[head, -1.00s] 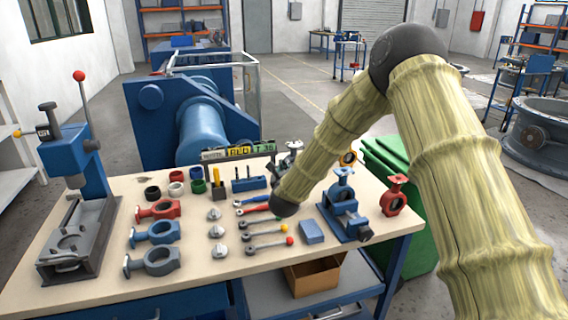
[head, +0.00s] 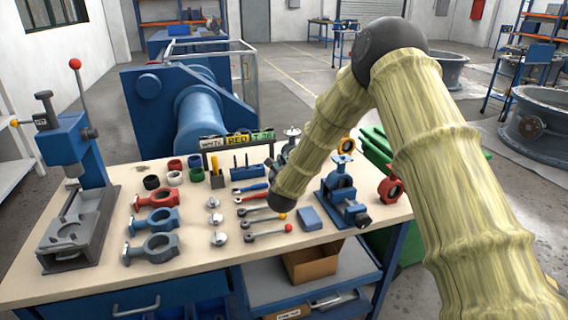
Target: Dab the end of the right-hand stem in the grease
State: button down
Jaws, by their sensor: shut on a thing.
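A blue rack (head: 248,171) on the workbench holds short dark upright pegs that look like the stems. How many stand in it, and whether the right-hand one is there, is too small to tell. My arm's forearm comes down over the right half of the bench. Its dark wrist joint is just above the handles there. I cannot make out the grease for certain. A grey fixture with a silver top (head: 292,132) stands partly behind the forearm.
Red and blue valve bodies (head: 158,220) and silver discs (head: 217,238) lie at left centre. A blue vise (head: 343,202) stands right of my forearm. A press (head: 75,185) fills the left end. A label board (head: 238,142) stands behind the rack.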

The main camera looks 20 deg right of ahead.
jog(key=shift+f+b, duration=0.55)
jog(key=shift+f, duration=0.05)
dwell(1.4)
jog(key=shift+r+p, duration=0.65)
jog(key=shift+r, duration=2.9)
